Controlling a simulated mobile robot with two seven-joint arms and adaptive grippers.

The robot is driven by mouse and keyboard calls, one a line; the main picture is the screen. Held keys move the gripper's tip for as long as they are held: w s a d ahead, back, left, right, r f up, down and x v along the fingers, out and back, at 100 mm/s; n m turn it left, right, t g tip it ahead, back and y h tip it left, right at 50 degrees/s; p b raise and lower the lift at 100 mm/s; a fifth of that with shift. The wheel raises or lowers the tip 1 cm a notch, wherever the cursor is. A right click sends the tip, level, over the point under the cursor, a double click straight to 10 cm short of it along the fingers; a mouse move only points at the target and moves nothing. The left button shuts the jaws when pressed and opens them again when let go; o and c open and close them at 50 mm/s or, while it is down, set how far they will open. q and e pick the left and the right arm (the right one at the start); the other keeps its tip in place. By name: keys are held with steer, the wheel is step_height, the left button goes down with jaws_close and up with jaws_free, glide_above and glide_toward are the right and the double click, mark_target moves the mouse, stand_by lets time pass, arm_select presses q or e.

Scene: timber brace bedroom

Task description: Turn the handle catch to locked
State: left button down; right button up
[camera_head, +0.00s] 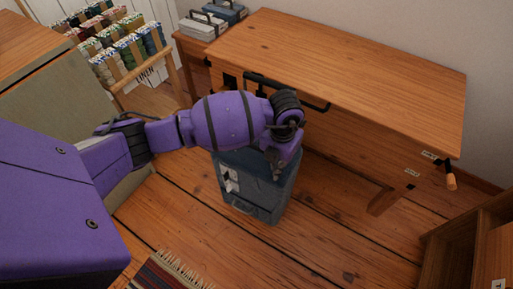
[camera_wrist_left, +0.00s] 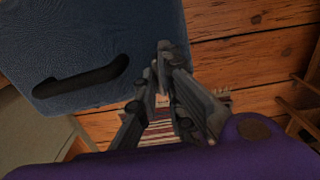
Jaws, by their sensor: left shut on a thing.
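A wooden grip (camera_head: 450,180) on a dark fitting sits at the right end of the wooden desk (camera_head: 370,75), beside small white labels (camera_head: 428,155) too small to read. My left gripper (camera_head: 277,168) points down at a blue box (camera_head: 260,205) on the floor, well left of that grip. In the left wrist view my gripper (camera_wrist_left: 158,70) has its fingertips together over the edge of the blue box (camera_wrist_left: 90,35), beside its dark slot. The exact contact is hard to see. My right gripper is not in view.
A dark rail (camera_head: 290,90) runs along the desk's front. A rack of yarn (camera_head: 120,45) stands at back left, with grey boxes (camera_head: 203,25) beside it. A wooden unit (camera_head: 470,245) is at lower right, a striped rug (camera_head: 165,275) in front.

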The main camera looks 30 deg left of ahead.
arm_select(q)
steer(key=shift+w+r, duration=0.1)
steer(key=shift+r, duration=0.05)
steer(key=m, duration=0.3)
steer(key=shift+w+r+m+p, duration=0.1)
steer(key=shift+m+p, duration=0.2)
steer(key=shift+p, duration=0.05)
steer(key=m, duration=0.5)
steer(key=shift+m, duration=0.3)
steer(key=m, duration=0.6)
steer(key=shift+d+m, duration=0.1)
steer(key=shift+m, duration=0.9)
steer(key=c, duration=1.9)
jaws_free()
steer(key=shift+o, duration=0.2)
